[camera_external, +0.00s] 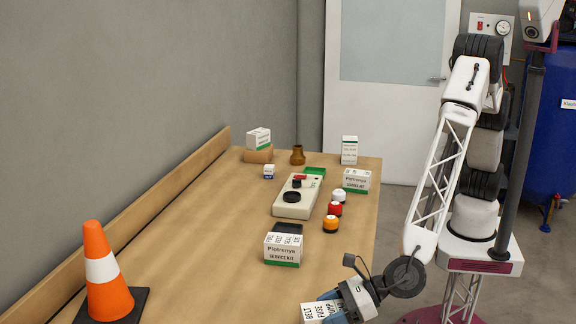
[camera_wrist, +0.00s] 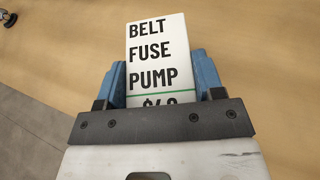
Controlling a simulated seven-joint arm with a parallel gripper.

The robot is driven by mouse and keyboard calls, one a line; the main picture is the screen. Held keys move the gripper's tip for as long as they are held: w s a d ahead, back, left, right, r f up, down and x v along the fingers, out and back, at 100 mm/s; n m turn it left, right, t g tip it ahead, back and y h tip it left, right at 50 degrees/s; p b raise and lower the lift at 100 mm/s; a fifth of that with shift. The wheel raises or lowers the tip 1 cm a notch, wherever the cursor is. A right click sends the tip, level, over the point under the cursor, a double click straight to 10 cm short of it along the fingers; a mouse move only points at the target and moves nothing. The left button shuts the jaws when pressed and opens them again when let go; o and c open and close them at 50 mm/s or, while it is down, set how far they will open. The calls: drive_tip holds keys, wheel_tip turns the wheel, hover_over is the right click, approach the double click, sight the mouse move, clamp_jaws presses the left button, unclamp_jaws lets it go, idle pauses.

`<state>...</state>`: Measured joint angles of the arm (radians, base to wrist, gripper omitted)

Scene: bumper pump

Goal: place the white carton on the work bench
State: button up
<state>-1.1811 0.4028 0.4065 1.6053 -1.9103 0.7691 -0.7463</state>
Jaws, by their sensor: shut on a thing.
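A white carton (camera_external: 316,312) with black "BELT FUSE PUMP" lettering and a green line is held at the near right part of the work bench (camera_external: 200,235). It fills the middle of the wrist view (camera_wrist: 156,52). My gripper (camera_external: 333,308) is shut on it, with a blue finger at each side of the carton (camera_wrist: 160,85). The bench surface (camera_wrist: 260,50) shows behind the carton. I cannot tell whether the carton touches the bench. Its lower part is hidden by my gripper and the frame edge.
An orange cone (camera_external: 103,275) stands at the near left. A service kit carton (camera_external: 283,248), a grey device (camera_external: 298,196), several round pots (camera_external: 334,208) and more cartons (camera_external: 356,180) stand toward the back right. The left middle of the bench is clear.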

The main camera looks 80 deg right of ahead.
drive_tip(key=shift+f, duration=0.15)
drive_tip(key=o, duration=1.1)
drive_tip(key=shift+s+d+r, duration=0.2)
drive_tip(key=shift+s+r, duration=0.15)
drive_tip(key=shift+s, duration=0.2)
drive_tip(key=v, duration=1)
drive_tip(key=shift+s+d+r, duration=0.15)
drive_tip(key=shift+s+d, duration=0.1)
drive_tip(key=shift+s, duration=0.05)
